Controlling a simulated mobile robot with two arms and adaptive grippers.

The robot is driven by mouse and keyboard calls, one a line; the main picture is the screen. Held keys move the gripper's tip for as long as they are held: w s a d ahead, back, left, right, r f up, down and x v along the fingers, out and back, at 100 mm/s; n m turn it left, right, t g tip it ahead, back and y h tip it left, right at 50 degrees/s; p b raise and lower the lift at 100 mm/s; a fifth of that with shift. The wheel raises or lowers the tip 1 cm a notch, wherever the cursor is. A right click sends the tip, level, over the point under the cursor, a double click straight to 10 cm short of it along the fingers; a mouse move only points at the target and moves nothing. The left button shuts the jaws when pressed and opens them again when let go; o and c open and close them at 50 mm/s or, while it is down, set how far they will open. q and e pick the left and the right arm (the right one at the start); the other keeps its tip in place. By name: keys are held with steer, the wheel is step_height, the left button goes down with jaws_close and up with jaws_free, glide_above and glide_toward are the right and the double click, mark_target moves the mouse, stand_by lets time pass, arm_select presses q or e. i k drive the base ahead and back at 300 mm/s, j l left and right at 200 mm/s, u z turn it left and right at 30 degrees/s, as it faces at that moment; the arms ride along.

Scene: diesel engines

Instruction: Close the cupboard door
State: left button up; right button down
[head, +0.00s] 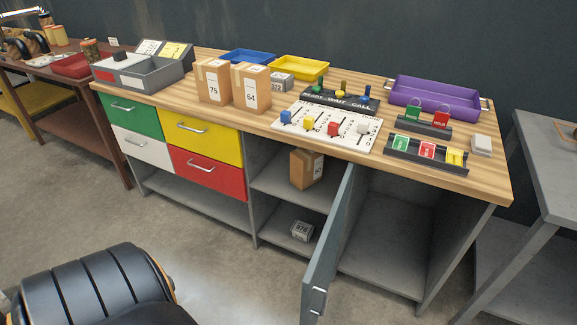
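The grey cupboard door (328,245) stands open under the wooden-topped workbench. It sticks out towards me from the bench front, nearly edge-on. Its metal handle (318,299) is near the outer edge, at the bottom of the view. The right compartment (385,240) is uncovered and looks empty. The door hides part of the lower shelving behind it. Neither of my grippers is in view, and nothing is seen touching the door.
Left of the door, open shelves hold a cardboard box (306,168) and a small grey box (301,230). Coloured drawers (207,172) are shut further left. Boxes, trays and boards crowd the worktop (480,185). A grey table (550,165) stands right. Floor before the drawers is clear.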

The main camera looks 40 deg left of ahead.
mark_target(316, 282)
steer(key=i+l+u, duration=0.1)
steer(key=u, duration=0.3)
steer(key=i+l+u, duration=0.15)
steer(key=u, duration=0.25)
steer(key=i+l+u, duration=0.2)
steer(key=u, duration=0.2)
steer(key=i+l+u, duration=0.15)
steer(key=u, duration=0.25)
steer(key=l, duration=0.1)
